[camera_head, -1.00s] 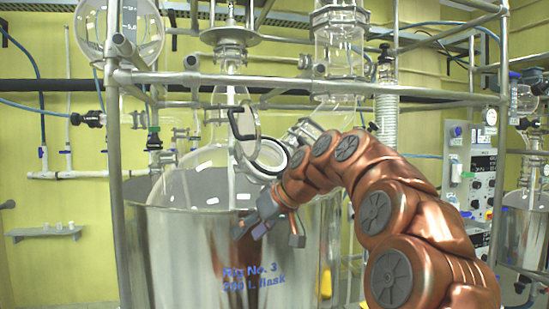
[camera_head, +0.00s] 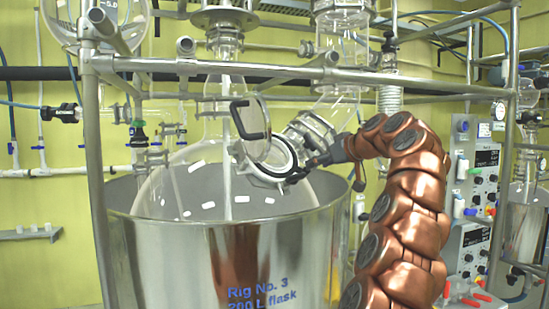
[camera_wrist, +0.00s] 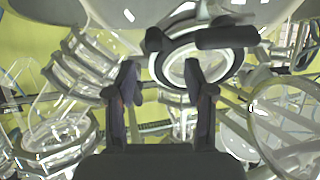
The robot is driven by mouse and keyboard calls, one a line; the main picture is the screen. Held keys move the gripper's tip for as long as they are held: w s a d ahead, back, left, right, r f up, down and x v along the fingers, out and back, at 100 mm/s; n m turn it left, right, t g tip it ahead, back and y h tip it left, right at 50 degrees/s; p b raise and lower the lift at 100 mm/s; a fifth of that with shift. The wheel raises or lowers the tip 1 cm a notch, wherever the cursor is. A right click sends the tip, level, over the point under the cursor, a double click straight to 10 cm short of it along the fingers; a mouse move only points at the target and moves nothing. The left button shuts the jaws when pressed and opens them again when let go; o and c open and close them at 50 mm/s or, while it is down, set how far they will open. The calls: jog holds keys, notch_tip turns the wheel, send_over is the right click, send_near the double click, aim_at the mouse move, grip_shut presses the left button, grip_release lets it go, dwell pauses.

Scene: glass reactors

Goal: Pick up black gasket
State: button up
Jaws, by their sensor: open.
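The black gasket (camera_head: 292,158) appears as a thin dark ring on the round mouth of the big glass flask's port. It also shows in the wrist view (camera_wrist: 156,66), above and between my fingertips and partly beyond them. A hinged glass lid (camera_head: 248,118) with a black handle stands open above the port. My gripper (camera_head: 308,172) is at the lower right of the port mouth, close to the rim; I cannot tell whether it touches. In the wrist view my two fingers (camera_wrist: 163,80) are apart with nothing between them.
The large glass flask (camera_head: 175,190) sits in a steel vessel (camera_head: 270,245) marked Rig No. 3. Metal frame bars (camera_head: 240,69) cross above the port. A clamped glass pipe (camera_head: 315,130) stands just behind it. A control panel (camera_head: 480,170) is at the right.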

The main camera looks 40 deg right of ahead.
jog(key=p+x, duration=0.1)
jog(key=x, duration=0.1)
jog(key=p+x, duration=0.1)
jog(key=x, duration=0.3)
jog(key=shift+d+p, duration=0.4)
jog(key=shift+s, duration=0.1)
grip_shut()
